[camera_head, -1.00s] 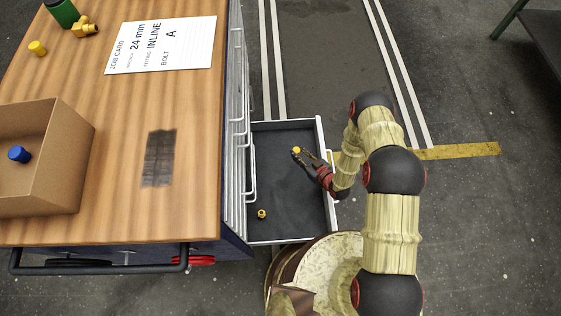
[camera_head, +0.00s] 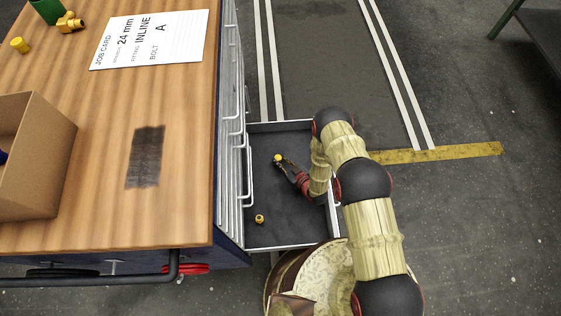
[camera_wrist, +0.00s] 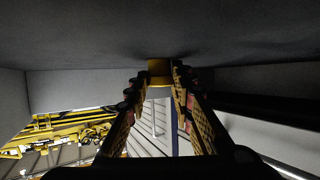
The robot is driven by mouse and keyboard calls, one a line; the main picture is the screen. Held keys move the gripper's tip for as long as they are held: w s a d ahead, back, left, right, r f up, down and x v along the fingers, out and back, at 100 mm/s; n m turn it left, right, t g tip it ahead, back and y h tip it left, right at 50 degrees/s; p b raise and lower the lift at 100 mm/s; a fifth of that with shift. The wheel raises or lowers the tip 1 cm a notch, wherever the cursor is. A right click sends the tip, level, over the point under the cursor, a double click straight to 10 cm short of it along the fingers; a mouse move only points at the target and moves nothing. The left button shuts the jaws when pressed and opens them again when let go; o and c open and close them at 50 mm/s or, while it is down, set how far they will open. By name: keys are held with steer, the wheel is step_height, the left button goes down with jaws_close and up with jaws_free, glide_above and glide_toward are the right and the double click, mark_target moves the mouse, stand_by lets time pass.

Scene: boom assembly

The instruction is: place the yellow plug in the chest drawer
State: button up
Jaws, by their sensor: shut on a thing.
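My gripper (camera_head: 281,160) is shut on the yellow plug (camera_head: 278,157), over the inside of the open chest drawer (camera_head: 290,230). In the wrist view the yellow plug (camera_wrist: 159,68) sits between the fingertips of my gripper (camera_wrist: 160,72), and its top edge meets the dark grey surface. I cannot tell whether the plug touches the drawer floor. The drawer has a dark floor and a pale rim, and is pulled out to the right of the chest.
A small brass-and-black fitting (camera_head: 259,219) lies in the drawer's near left part. The wooden chest top (camera_head: 100,215) holds a cardboard box (camera_head: 35,160), a job card (camera_head: 150,40), another yellow plug (camera_head: 20,45), a brass elbow fitting (camera_head: 70,22) and a green cylinder (camera_head: 47,10).

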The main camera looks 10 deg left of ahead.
steer(key=o, duration=0.8)
steer(key=shift+r, duration=0.15)
steer(key=p+v, duration=0.4)
steer(key=v, duration=0.7)
steer(key=shift+d, duration=0.15)
steer(key=shift+s+d+r, duration=0.1)
steer(key=shift+s+d, duration=0.15)
steer(key=shift+s, duration=0.05)
